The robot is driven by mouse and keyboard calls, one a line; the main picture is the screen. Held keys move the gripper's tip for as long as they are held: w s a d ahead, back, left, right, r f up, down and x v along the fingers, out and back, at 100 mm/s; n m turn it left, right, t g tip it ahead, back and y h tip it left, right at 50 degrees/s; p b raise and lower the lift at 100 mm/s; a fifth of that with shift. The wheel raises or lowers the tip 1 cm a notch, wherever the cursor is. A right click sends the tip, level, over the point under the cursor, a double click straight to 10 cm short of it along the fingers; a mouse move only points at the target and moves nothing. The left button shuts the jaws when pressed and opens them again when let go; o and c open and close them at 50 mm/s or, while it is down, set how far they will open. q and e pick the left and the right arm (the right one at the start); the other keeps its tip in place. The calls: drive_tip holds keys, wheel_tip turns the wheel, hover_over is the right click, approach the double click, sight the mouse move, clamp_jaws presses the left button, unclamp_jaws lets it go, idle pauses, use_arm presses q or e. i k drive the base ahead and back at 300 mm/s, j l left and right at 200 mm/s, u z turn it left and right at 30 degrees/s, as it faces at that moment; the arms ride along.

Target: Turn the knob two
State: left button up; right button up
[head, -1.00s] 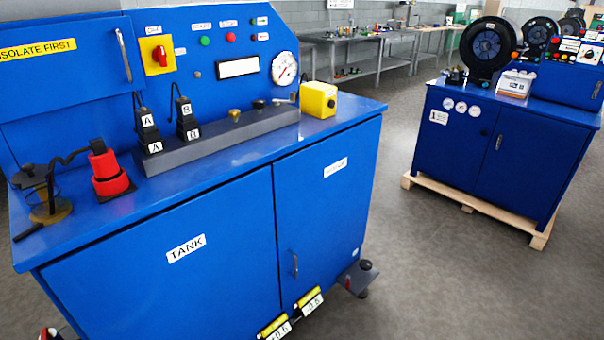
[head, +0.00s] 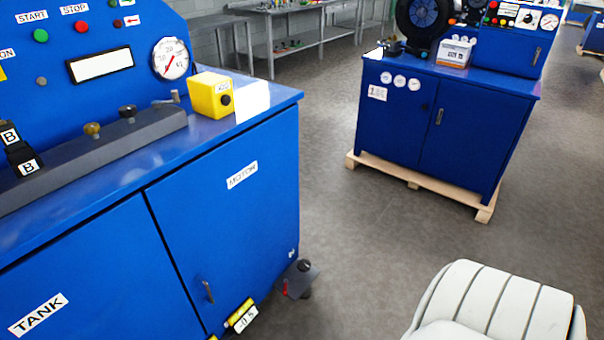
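The blue machine bench (head: 235,235) fills the left of the head view. On its top lies a dark grey block (head: 60,180) carrying a brass-coloured knob (head: 92,130), a dark knob (head: 127,112) and a small grey lever (head: 172,98) at its right end. I see no number on these, so I cannot tell which one is knob two. Black levers (head: 18,152) marked B stand at the left edge. Neither of my grippers is in view.
A yellow box (head: 208,96) with a black button sits near the bench's right end, beside a bright white patch (head: 253,101). A pressure gauge (head: 170,59) is on the panel. A second blue machine (head: 440,130) stands on a pallet. Grey floor (head: 345,250) between is clear.

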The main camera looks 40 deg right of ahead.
sight(303, 266)
drive_tip(key=i+l+u, duration=0.1)
drive_tip(key=l+u, duration=0.15)
drive_tip(key=l, duration=0.95)
drive_tip(key=l+u, duration=0.25)
drive_tip(key=l, duration=0.9)
